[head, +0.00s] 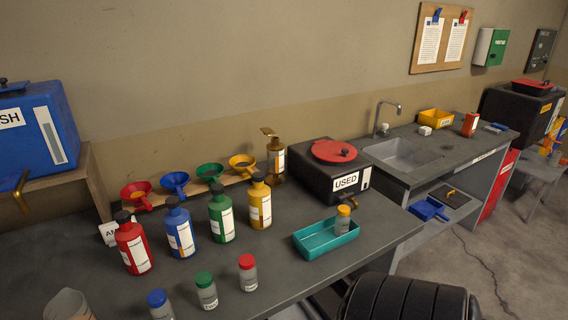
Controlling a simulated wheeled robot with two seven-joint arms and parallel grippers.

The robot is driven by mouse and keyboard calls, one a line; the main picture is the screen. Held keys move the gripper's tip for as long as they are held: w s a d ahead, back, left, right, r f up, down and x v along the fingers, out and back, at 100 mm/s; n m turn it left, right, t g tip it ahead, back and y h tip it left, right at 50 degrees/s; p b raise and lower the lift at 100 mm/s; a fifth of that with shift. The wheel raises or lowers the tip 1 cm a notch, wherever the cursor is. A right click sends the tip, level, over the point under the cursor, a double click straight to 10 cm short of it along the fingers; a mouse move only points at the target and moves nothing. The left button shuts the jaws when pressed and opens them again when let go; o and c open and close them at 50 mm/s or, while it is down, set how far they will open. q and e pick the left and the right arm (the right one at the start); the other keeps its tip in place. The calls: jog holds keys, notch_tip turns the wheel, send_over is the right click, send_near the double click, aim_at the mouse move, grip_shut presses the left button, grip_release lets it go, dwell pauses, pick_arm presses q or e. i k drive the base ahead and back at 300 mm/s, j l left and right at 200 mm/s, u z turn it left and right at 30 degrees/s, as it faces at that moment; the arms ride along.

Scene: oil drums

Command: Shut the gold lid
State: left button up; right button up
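A gold-brown can (276,160) with a white label stands upright at the back of the dark bench, between the yellow funnel and the black box marked USED. A gold flap (267,131) sticks up above its top and looks like a raised lid; the fine detail is too small to tell. A clear jar with a yellow-gold cap (344,209) stands in the teal tray (313,246); its cap looks seated. Neither of my grippers shows in the head view.
Red, blue, green and yellow bottles (222,220) stand in a row in front of the can, with funnels (210,174) behind them. Small capped jars (206,291) stand at the front. The black USED box (318,180) is right of the can. A sink (400,153) lies further right.

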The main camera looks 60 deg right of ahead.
aim_at(267, 130)
jog(key=z, duration=1.85)
jog(key=l, duration=0.05)
